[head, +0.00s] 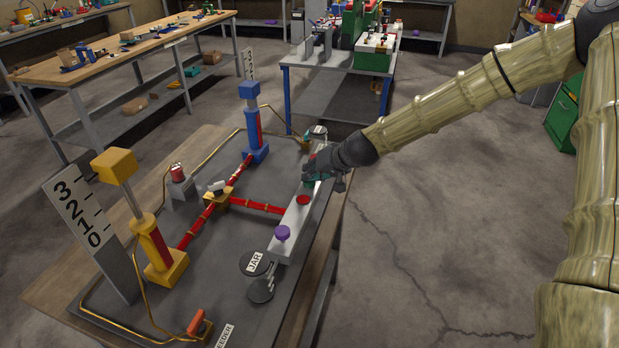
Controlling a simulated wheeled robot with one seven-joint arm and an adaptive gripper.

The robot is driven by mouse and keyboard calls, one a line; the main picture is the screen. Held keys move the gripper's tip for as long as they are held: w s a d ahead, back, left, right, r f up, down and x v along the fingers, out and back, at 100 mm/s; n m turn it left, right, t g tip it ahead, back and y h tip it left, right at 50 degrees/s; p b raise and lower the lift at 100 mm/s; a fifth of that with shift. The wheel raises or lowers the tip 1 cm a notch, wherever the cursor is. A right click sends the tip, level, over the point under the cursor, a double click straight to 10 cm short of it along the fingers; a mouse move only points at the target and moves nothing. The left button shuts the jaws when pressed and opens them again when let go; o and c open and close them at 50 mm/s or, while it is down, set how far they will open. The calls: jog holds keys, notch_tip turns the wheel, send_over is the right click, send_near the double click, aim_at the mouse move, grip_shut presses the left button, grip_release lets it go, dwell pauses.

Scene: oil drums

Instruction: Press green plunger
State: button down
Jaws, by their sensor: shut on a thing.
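A white bar (293,226) on the grey board carries a purple knob (282,232) at its near end and a red round piece (303,200) near its middle. The green plunger (308,184) shows only in part, at the far part of the bar. My dark gripper (311,173) comes in from the right and is shut on it. The gripper covers most of the plunger, so how far down it sits cannot be told.
A yellow cylinder (157,250) with a number scale (81,217) stands at left, a blue one (254,135) at the back. Red pipes join a yellow valve (217,198). Floor is clear at right.

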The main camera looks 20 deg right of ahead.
jog(key=shift+w+r+p, duration=0.15)
jog(key=shift+r+p, duration=0.45)
jog(key=shift+p, duration=0.35)
jog(key=shift+r+p, duration=1.25)
jog(key=shift+r, duration=0.75)
jog(key=shift+w+r, duration=0.1)
